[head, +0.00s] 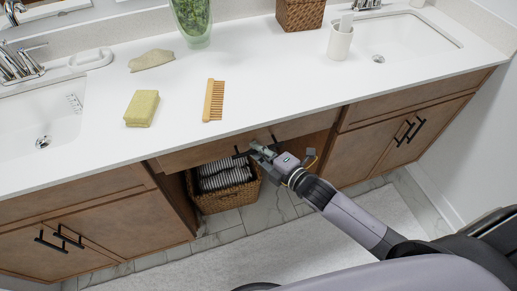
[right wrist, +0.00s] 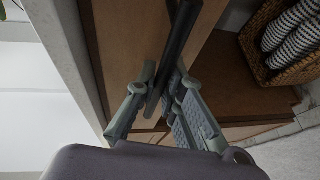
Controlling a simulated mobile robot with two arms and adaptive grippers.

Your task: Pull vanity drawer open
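The vanity drawer (head: 200,155) is a wide wooden front under the middle of the white counter, above an open shelf bay. I cannot tell whether it stands slightly out. Its dark bar handle (right wrist: 181,38) shows in the right wrist view, against the brown drawer front (right wrist: 118,42). My right gripper (head: 258,151) is at the drawer front. In the right wrist view, the fingers of this gripper (right wrist: 164,78) are close together with the handle between them, and they look shut on it. In the head view, the gripper hides part of the handle. My left gripper is not in view.
A woven basket (head: 222,201) with striped towels sits in the bay below the drawer. Cabinet doors with dark handles flank it. A sponge (head: 142,108), a comb (head: 214,100) and a cup (head: 340,41) are on the counter. A pale rug (head: 275,250) covers the floor in front.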

